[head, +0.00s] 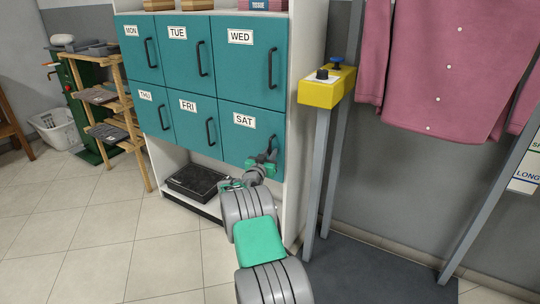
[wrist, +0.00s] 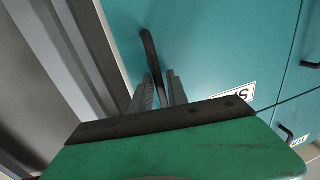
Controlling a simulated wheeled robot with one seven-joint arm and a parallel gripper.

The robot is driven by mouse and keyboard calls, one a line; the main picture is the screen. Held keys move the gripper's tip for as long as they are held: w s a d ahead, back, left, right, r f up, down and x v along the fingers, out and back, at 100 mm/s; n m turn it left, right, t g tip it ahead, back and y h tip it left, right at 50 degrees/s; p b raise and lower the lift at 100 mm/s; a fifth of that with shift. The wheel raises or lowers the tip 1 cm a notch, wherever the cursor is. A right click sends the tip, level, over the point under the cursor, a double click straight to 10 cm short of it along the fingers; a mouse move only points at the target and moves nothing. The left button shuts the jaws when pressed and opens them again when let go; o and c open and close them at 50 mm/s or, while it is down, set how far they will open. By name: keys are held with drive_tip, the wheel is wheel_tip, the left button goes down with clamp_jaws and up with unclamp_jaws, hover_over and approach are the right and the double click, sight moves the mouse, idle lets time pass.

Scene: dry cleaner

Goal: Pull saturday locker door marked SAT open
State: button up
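The SAT locker door (head: 232,145) is a teal panel at the lower right of the locker block, and it looks closed flush. Its white SAT label (head: 243,121) also shows, turned over, in the wrist view (wrist: 237,93). The door's dark bar handle (wrist: 149,48) stands near the door's outer edge. My gripper (head: 270,155) is at this handle. In the wrist view, my gripper's two grey fingers (wrist: 160,85) lie on either side of the handle's bar, with a narrow gap showing.
The FRI door (head: 196,131) and WED door (head: 246,62) adjoin it, both closed. A yellow control box (head: 326,88) on grey posts stands just right of the locker. Tiled floor at the left front is clear.

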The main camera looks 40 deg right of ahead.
drive_tip(key=shift+c, duration=0.4)
clamp_jaws()
idle(0.9)
